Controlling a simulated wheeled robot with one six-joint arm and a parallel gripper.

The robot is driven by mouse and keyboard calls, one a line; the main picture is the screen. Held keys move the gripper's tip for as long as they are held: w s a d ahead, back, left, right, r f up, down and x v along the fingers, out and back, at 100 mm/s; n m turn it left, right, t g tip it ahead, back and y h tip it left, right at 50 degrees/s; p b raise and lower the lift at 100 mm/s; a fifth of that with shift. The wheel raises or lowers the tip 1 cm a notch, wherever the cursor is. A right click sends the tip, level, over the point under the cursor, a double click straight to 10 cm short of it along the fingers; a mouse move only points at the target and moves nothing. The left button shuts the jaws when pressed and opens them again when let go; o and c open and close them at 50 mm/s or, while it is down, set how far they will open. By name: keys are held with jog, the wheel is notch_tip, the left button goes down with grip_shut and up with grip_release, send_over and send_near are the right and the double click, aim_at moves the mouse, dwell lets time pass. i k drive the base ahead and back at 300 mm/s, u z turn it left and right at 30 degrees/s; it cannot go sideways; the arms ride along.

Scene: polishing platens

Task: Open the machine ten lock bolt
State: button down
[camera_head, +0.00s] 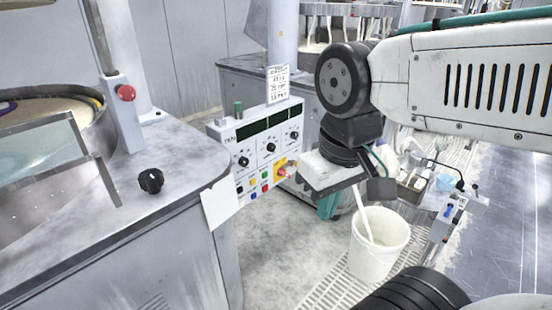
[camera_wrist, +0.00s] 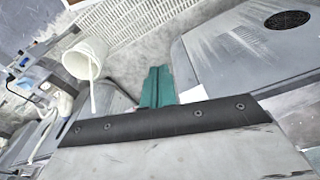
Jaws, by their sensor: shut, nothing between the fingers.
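A control panel (camera_head: 262,150) with dark displays, knobs and coloured buttons stands in the middle of the head view. It carries a small label that may read "TEN". A red-and-yellow switch (camera_head: 282,170) sits at its lower right. I cannot make out a lock bolt for certain. A black knob (camera_head: 151,181) stands on the grey worktop at left. My gripper (camera_head: 329,207) has teal fingers, pointing down just right of the panel and partly hidden by my wrist. In the wrist view the fingers (camera_wrist: 157,86) are together and empty, over the floor.
A white bucket (camera_head: 380,245) with a stick stands right of my gripper; it also shows in the wrist view (camera_wrist: 85,60). The machine cabinet (camera_head: 150,262) fills the left. A red button (camera_head: 126,93) is on a post. Floor shows between cabinet and bucket.

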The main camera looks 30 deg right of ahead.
aim_at(285, 167)
jog(key=k, duration=0.5)
jog(key=z, duration=0.7)
jog(key=i, duration=1.7)
jog(key=u, duration=0.6)
